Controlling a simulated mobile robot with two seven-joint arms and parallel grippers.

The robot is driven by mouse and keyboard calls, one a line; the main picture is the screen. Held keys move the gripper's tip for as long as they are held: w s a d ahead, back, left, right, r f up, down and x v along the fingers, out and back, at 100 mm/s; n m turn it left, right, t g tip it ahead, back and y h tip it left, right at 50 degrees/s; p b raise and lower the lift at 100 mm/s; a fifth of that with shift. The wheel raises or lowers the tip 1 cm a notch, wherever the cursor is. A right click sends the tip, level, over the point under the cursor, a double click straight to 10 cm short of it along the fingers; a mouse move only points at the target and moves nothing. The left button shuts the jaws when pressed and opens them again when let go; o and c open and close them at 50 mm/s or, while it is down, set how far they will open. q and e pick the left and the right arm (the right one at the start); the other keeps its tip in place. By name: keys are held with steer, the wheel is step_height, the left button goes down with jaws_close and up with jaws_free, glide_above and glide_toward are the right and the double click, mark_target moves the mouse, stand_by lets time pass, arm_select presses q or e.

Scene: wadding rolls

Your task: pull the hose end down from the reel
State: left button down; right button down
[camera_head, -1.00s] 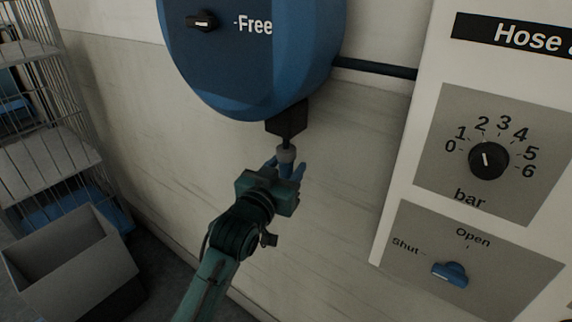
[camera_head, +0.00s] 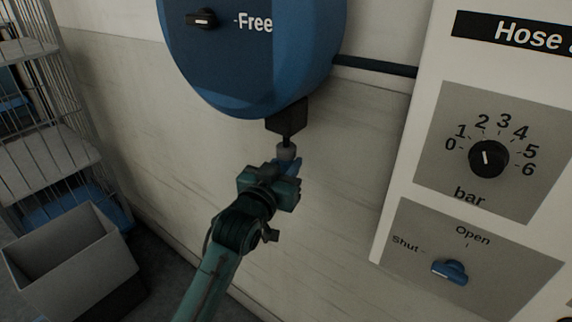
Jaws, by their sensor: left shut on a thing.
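The blue hose reel (camera_head: 262,65) is mounted on the wall at the top centre, with a lever beside the word "Free". A black outlet block (camera_head: 287,116) sits at its underside. The hose end (camera_head: 287,152), a grey collar on a short dark stem, hangs just below the block. My left gripper (camera_head: 287,166) reaches up from below and is shut on the hose end, with its blue fingers around the lower part, which is partly hidden. My right gripper is not in view.
A white panel (camera_head: 408,190) on the right carries a bar dial (camera_head: 488,157) and a blue Shut/Open lever (camera_head: 450,271). A dark pipe (camera_head: 375,67) joins reel and panel. A wire rack (camera_head: 45,150) and a grey bin (camera_head: 70,262) stand at left.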

arm_select(q)
steer(key=shift+f, duration=0.1)
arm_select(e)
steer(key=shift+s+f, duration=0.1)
